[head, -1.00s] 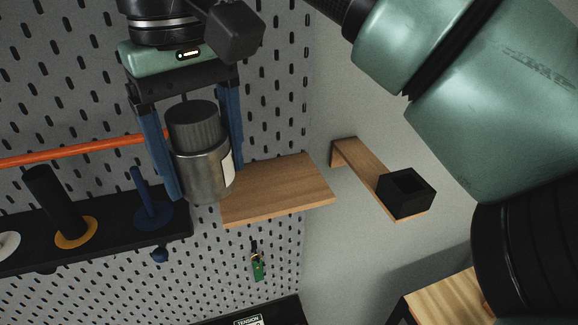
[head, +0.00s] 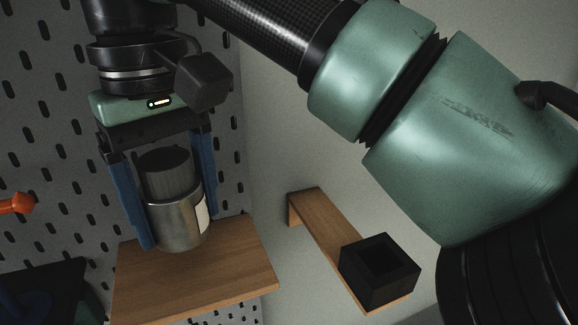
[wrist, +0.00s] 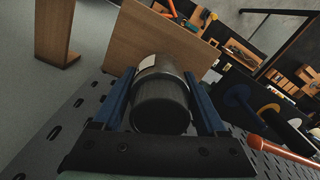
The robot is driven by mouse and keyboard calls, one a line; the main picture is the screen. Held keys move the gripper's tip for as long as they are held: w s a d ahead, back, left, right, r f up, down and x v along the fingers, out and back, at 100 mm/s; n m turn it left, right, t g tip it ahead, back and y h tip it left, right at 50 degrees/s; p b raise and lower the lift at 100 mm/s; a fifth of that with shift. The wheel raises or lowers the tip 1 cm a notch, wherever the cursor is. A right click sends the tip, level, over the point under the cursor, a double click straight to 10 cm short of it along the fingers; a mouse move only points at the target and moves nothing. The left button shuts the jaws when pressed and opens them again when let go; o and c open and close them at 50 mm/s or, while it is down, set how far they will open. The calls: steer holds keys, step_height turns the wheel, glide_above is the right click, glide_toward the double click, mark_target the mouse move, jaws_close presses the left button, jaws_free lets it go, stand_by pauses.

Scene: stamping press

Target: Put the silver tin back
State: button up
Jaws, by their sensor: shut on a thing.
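The silver tin (head: 180,222) has a dark ribbed lid and a pale label on its side. My gripper (head: 172,225) is shut on it, one blue finger on each side, and holds it upright. In the head view the tin is in front of or over the wooden shelf (head: 240,275) on the pegboard; I cannot tell whether its base touches the wood. In the wrist view the tin (wrist: 160,100) sits between the blue fingers with its lid towards the camera, and the shelf (wrist: 150,45) lies beyond it.
A second narrow wooden shelf (head: 325,225) on the right wall carries a black open box (head: 381,270). A dark rack (head: 45,290) is at the lower left, with an orange bar (head: 15,204) above it. The shelf's right part looks bare.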

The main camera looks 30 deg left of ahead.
mark_target(184, 241)
steer(key=shift+s+f+b, duration=0.1)
steer(key=shift+f+b, duration=1.75)
steer(key=shift+b, duration=0.25)
steer(key=shift+f+b, duration=0.4)
steer(key=shift+b, duration=0.1)
steer(key=shift+r, duration=0.1)
steer(key=o, duration=1.4)
